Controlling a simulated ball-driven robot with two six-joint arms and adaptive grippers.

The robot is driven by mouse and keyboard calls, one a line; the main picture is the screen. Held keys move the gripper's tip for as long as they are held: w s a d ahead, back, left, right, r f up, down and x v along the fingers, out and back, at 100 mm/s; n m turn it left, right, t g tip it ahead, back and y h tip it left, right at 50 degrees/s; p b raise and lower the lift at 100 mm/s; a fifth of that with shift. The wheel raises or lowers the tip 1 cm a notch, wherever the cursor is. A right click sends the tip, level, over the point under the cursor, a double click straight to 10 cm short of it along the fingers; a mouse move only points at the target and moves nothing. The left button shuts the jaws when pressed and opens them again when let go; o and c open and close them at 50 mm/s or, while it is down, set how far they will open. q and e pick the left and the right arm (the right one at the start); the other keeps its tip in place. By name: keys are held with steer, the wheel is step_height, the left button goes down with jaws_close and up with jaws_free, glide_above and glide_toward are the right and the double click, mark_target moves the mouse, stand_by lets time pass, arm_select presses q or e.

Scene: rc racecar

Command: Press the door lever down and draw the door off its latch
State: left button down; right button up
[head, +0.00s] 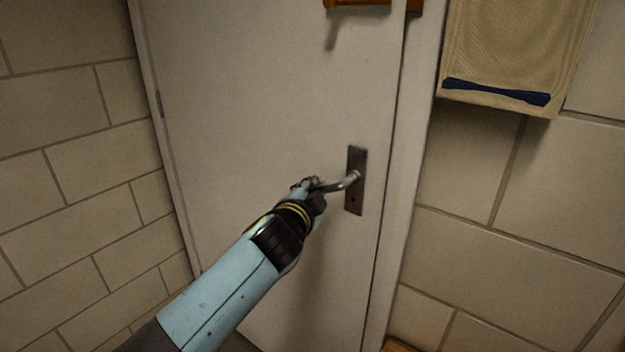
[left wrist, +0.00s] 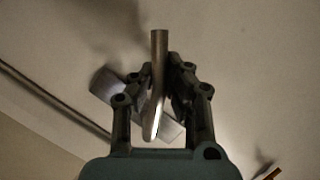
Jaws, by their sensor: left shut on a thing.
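The white door (head: 240,90) fills the middle of the head view and looks closed in its frame. Its metal lever (head: 345,183) sticks out to the left from a dark upright plate (head: 356,196) near the door's right edge. The lever slopes slightly down toward its free end. My left gripper (head: 314,186) is at that free end, shut on the lever. In the left wrist view the lever (left wrist: 158,75) runs between the two fingers (left wrist: 160,92), with the plate (left wrist: 107,84) behind. My right gripper is not in view.
A beige towel (head: 515,50) with a blue band hangs on the tiled wall right of the door. An orange-brown bar (head: 360,4) is at the top of the door. Tiled wall (head: 70,170) stands close on the left. A small orange-brown thing (head: 398,346) shows at the bottom edge.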

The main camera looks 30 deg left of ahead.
arm_select(q)
steer(key=shift+d+f+n+p, duration=0.25)
steer(key=shift+n+p, duration=0.15)
steer(key=shift+n, duration=0.2)
stand_by(0.3)
